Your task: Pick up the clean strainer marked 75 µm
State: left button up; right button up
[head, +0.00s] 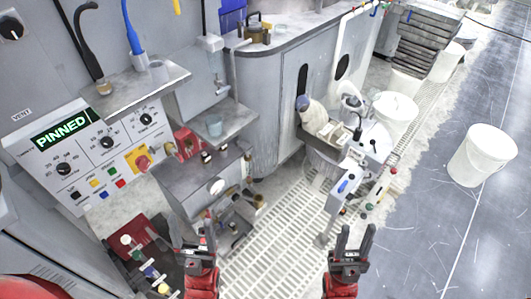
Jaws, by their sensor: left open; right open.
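I cannot make out a strainer marked 75 µm; no such marking is legible in the head view. Small light items lie on the grey stand (362,152) right of centre, too small to identify. My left gripper (198,240) is open and empty at the bottom, in front of the low grey bench with dark fittings. My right gripper (352,238) is open and empty, pointing up over the grated floor, below the stand and apart from it.
A control panel (75,150) reading "PINNED" stands at left. White buckets (482,155) (393,112) stand at right. A red tray (140,240) with small knobs is at lower left. The grated floor (275,240) between my grippers is clear.

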aim_at(205, 158)
jog(key=k+l+u, duration=0.35)
jog(key=k+l, duration=0.3)
jog(key=l, duration=0.2)
jog(key=k+l+u, duration=0.35)
jog(key=k+l, duration=0.35)
jog(key=i+j, duration=0.3)
jog(key=i, duration=0.15)
jog(key=i+j, duration=0.3)
jog(key=i, duration=0.2)
jog(key=i+j, duration=0.3)
jog(key=i, duration=0.15)
